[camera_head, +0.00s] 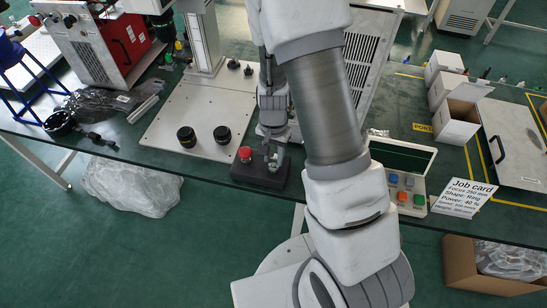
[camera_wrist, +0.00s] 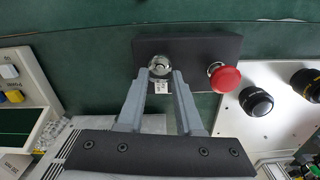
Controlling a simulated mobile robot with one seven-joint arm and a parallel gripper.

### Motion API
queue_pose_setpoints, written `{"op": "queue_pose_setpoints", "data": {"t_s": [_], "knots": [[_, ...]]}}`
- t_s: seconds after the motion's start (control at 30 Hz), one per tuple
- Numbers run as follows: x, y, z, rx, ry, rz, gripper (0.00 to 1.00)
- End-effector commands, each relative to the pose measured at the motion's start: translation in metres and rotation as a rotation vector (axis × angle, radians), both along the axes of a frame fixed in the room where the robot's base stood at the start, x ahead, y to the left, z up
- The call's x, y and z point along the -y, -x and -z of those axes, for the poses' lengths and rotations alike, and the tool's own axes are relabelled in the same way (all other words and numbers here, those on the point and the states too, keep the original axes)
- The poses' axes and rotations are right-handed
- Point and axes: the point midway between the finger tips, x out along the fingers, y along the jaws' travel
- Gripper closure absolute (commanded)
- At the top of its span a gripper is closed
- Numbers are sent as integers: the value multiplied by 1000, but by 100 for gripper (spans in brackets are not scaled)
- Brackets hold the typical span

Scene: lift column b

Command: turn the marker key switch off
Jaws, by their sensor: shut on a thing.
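The key switch (camera_wrist: 160,66) is a round silver lock on a dark box (camera_wrist: 190,46), with a small white tag below it. A red mushroom button (camera_wrist: 225,78) sits on the same box, to the right in the wrist view. In the head view the dark box (camera_head: 260,178) lies at the table's front edge, with the red button (camera_head: 245,153) on its left. My gripper (camera_wrist: 161,78) has its two grey fingertips close together at the switch, shut on the key. The fingertips partly hide the key, so its angle cannot be read.
Two black knobs (camera_head: 222,134) stand on a pale metal plate (camera_head: 165,125) left of the box. A panel of coloured buttons (camera_head: 408,190) and a white job card (camera_head: 462,195) are on the right. Open white boxes (camera_head: 456,122) stand farther right.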

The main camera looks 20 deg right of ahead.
Motion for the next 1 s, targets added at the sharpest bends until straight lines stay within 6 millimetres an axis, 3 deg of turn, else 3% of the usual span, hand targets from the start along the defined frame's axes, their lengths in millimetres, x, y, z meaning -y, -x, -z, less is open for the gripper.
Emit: {"op": "queue_pose_setpoints", "data": {"t_s": [0.33,0.87,0.9,1.0], "knots": [[0,0,0,1,-1,-131,100],[0,0,0,0,0,-153,100],[0,0,0,0,0,-153,58],[0,0,0,0,0,-153,40]]}}
